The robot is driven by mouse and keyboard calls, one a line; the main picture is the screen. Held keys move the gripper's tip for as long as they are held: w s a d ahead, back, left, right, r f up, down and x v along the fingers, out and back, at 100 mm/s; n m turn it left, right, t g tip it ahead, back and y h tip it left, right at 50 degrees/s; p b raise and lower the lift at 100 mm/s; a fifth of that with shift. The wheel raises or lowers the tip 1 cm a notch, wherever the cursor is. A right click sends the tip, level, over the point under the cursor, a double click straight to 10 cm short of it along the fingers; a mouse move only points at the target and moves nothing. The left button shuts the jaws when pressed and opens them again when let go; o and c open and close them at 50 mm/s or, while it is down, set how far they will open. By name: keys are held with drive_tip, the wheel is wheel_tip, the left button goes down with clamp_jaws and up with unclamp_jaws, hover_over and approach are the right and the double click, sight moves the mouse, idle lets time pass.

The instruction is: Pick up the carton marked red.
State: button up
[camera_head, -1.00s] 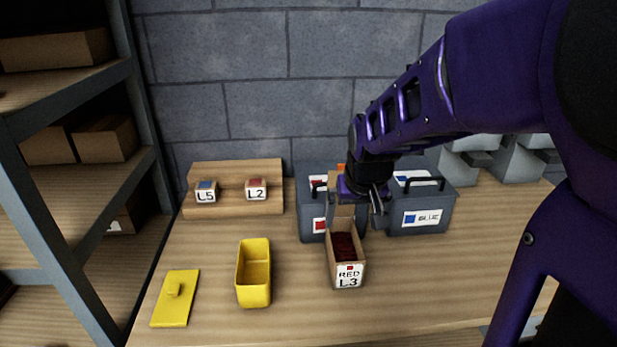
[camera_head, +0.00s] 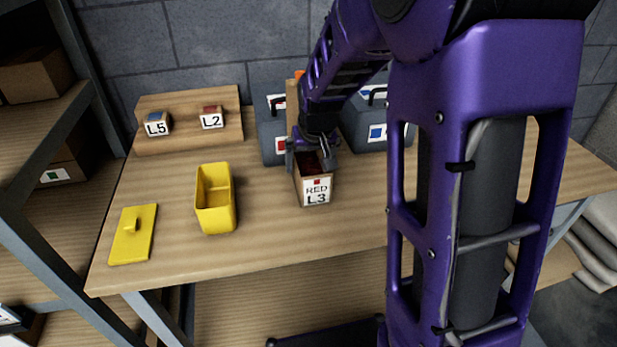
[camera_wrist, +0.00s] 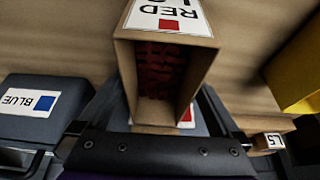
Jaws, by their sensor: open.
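The open-topped brown carton (camera_head: 317,190) marked RED L3 with a red square stands upright on the wooden table, its dark red contents showing. In the wrist view the carton (camera_wrist: 123,75) fills the upper middle, its label (camera_wrist: 168,16) upside down. My gripper (camera_head: 311,158) is over the carton's top, behind its labelled front. It is open, with one finger at each side of the carton. Whether the fingers touch the cardboard cannot be told. My gripper hides the carton's back edge in the head view.
Behind stand a grey case with a red label (camera_head: 268,140) and a grey case marked BLUE (camera_head: 360,135). Left of the carton are a yellow bin (camera_head: 216,210), a yellow lid (camera_head: 125,245) and a wooden stepped stand (camera_head: 180,140) with L5 and L2 blocks.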

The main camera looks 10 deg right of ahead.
drive_tip(key=shift+x, duration=0.9)
drive_tip(key=shift+r, duration=0.1)
clamp_jaws()
